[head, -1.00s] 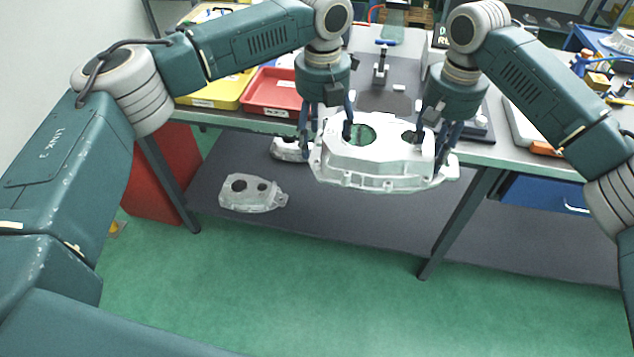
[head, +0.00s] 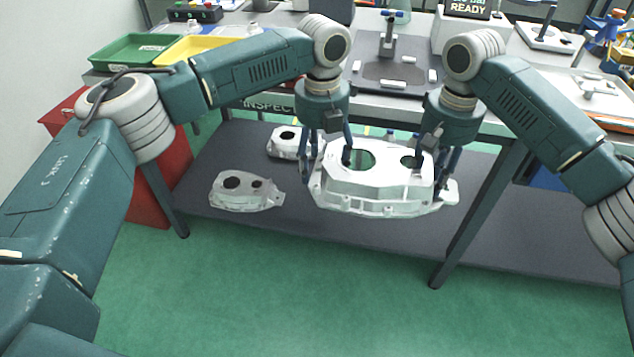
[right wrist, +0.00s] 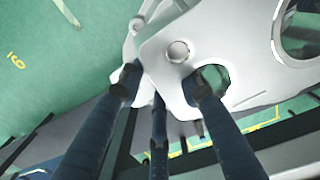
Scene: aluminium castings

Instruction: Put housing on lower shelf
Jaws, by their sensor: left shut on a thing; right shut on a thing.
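The housing (head: 375,188) is a pale aluminium casting with one large and one smaller round hole. Both my grippers hold it level in the air in front of the bench. My left gripper (head: 325,165) is shut on its left end. My right gripper (head: 435,165) is shut on its right end. In the right wrist view the fingers (right wrist: 160,90) of my right gripper close on the housing's end (right wrist: 190,50) beside a small hole. The lower shelf (head: 225,150) is a dark grey board under the bench, seen behind and below the housing.
Two other castings lie on the shelf's left part, one near the front edge (head: 240,192) and one further back (head: 283,142). A bench leg (head: 480,215) stands right of the housing. A red cabinet (head: 150,190) is at the left. The shelf right of that leg looks clear.

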